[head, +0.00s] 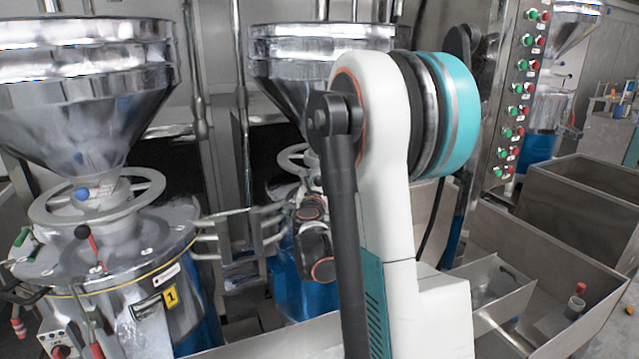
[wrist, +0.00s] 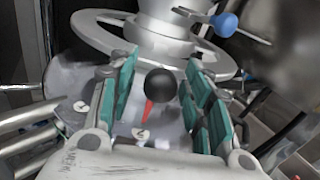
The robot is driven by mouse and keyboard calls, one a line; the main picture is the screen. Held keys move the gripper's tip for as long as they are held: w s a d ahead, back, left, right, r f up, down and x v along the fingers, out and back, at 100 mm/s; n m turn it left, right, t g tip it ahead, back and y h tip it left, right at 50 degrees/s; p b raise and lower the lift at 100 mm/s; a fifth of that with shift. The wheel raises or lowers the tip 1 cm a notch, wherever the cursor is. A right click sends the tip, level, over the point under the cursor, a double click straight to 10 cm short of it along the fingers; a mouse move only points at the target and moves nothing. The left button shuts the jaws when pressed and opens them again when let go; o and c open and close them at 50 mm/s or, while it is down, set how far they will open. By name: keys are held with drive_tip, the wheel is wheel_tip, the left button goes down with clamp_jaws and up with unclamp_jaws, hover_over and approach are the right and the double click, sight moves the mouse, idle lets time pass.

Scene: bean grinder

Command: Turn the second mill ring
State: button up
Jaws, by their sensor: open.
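The second mill's grey ring (wrist: 92,30) lies beneath a pale neck in the wrist view. In the head view a small part of this ring (head: 288,158) shows left of my arm, and the rest is hidden. My gripper (wrist: 160,76) is open, with teal-padded fingers spread at the ring's near side. A black ball knob (wrist: 160,84) on a red stem shows between the fingers. I cannot tell whether the fingers touch the ring. In the head view my arm hides the fingertips.
A blue knob (wrist: 225,22) stands at the ring's far right. The first mill (head: 140,305), labelled 1, stands at left with its own ring (head: 97,203). Metal bars (head: 240,238) lie between the mills. Steel bins (head: 545,235) and a button panel (head: 517,95) are at right.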

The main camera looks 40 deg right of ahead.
clamp_jaws()
drive_tip(key=shift+s+d+r, duration=0.1)
drive_tip(key=shift+s+d, duration=1.25)
drive_tip(key=shift+d, duration=0.2)
drive_tip(key=shift+s+d, duration=1.3)
drive_tip(key=shift+d, duration=0.25)
drive_tip(key=shift+s+d+r, duration=0.1)
drive_tip(key=shift+s+d, duration=0.15)
drive_tip(key=shift+d, duration=0.35)
drive_tip(key=shift+s+d, duration=0.25)
drive_tip(key=shift+d, duration=0.4)
unclamp_jaws()
drive_tip(key=shift+s+d, duration=0.1)
drive_tip(key=shift+w+a, duration=0.25)
drive_tip(key=shift+a, duration=0.05)
